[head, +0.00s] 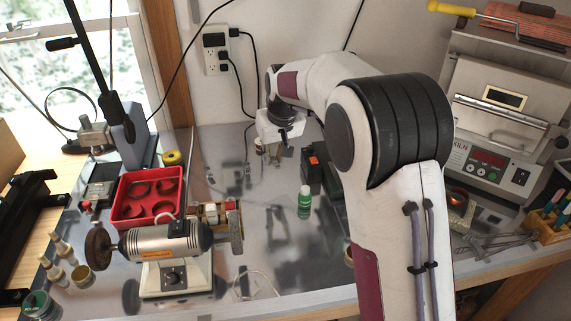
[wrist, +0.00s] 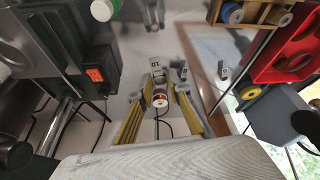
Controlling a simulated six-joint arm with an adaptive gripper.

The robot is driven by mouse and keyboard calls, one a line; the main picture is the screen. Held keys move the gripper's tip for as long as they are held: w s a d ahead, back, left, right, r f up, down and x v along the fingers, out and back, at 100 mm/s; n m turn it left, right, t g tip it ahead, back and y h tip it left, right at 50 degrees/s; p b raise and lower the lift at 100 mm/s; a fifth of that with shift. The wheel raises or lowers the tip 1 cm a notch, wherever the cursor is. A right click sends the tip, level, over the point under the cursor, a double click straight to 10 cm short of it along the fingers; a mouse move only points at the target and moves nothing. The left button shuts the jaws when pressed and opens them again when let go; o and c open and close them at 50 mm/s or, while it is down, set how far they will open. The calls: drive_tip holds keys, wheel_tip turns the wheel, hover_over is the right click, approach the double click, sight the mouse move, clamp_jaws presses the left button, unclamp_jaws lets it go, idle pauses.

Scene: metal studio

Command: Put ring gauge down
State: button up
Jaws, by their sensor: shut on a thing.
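My gripper (head: 277,153) is at the back of the metal bench, reaching down near the wall, small and partly hidden by its own wrist. In the wrist view its two yellow-sided fingers (wrist: 161,92) are closed around a small round piece with a pale face and dark centre, which I take for the ring gauge (wrist: 160,100). A white label reading 10 (wrist: 155,66) shows just beyond it. In the head view the gauge is too small to make out, and I cannot tell whether it touches the bench.
A green bottle (head: 305,202) and a dark box with an orange switch (head: 314,160) stand right of my gripper. A red tray (head: 119,213) with round recesses and a polishing motor (head: 160,242) are on the left. A kiln (head: 490,165) stands at right. Bare bench lies in the middle.

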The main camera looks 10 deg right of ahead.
drive_tip(key=n+y, duration=0.1)
drive_tip(key=n, duration=0.1)
hover_over(285, 163)
drive_tip(key=s, duration=0.1)
drive_tip(key=f, duration=0.3)
drive_tip(key=shift+s+d+f, duration=0.1)
drive_tip(key=shift+d+f, duration=0.1)
drive_tip(key=shift+d, duration=0.05)
drive_tip(key=shift+f, duration=0.1)
drive_tip(key=shift+f, duration=2.4)
drive_tip(key=shift+f, duration=0.15)
drive_tip(key=o, duration=0.5)
drive_tip(key=shift+o, duration=0.2)
drive_tip(key=v, duration=1.2)
